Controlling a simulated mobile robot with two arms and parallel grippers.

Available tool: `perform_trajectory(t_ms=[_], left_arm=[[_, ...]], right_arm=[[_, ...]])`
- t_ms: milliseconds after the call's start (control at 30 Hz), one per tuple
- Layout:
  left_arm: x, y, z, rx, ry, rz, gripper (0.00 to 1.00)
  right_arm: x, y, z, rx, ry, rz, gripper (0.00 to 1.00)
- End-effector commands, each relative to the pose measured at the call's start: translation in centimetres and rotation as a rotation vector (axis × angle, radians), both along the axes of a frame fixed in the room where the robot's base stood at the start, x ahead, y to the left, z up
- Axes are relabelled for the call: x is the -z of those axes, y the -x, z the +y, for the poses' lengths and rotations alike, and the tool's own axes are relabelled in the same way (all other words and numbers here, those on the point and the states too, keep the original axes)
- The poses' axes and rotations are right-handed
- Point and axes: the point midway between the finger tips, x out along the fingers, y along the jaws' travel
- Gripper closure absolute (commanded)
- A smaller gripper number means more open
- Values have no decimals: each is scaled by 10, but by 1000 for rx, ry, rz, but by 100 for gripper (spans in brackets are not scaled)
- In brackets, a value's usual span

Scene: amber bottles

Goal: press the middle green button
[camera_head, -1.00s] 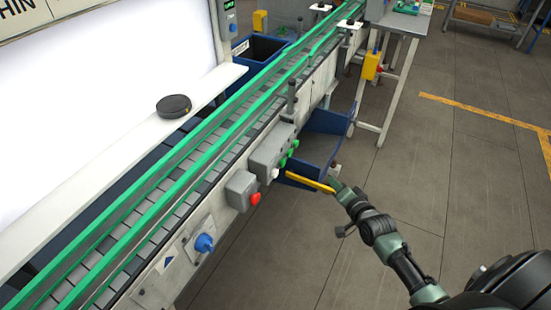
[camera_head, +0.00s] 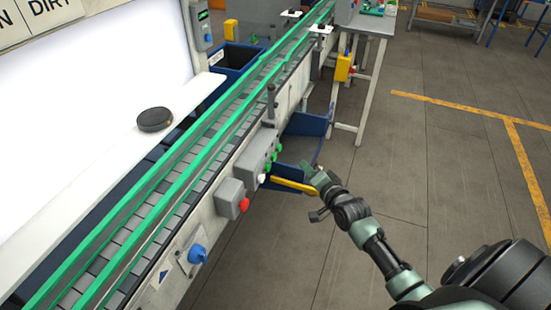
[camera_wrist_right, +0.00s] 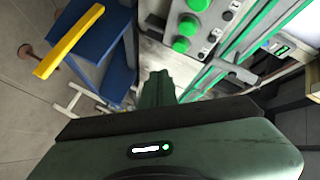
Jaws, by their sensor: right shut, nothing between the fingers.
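The grey control box (camera_head: 252,152) on the side of the conveyor carries several green buttons in a row. The middle green button (camera_head: 273,157) is small in the head view. In the right wrist view the middle green button (camera_wrist_right: 188,26) shows between two other green ones, near the top. My right gripper (camera_head: 307,168) is shut and empty, a little to the right of the buttons and apart from them. In the wrist view its fingers (camera_wrist_right: 158,88) point up the picture, below and left of the buttons. My left gripper is out of view.
A blue bin (camera_head: 305,124) with a yellow handle (camera_head: 294,185) sits close beside my right gripper. A white button (camera_head: 262,178), a red button (camera_head: 244,204) and a blue knob (camera_head: 197,254) are on the conveyor's side. The floor to the right is clear.

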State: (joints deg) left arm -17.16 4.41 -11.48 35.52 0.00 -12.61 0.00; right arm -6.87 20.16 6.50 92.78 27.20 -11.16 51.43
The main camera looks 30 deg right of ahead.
Motion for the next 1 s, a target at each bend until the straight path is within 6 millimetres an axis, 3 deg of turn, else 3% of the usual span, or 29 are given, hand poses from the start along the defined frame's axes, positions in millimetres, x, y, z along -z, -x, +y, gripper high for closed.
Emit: perform_trajectory(t_ms=[400,1000], left_arm=[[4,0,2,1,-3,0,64],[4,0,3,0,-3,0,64]], right_arm=[[0,-41,35,1,-1,-1,100],[0,-47,41,-1,0,1,100]])
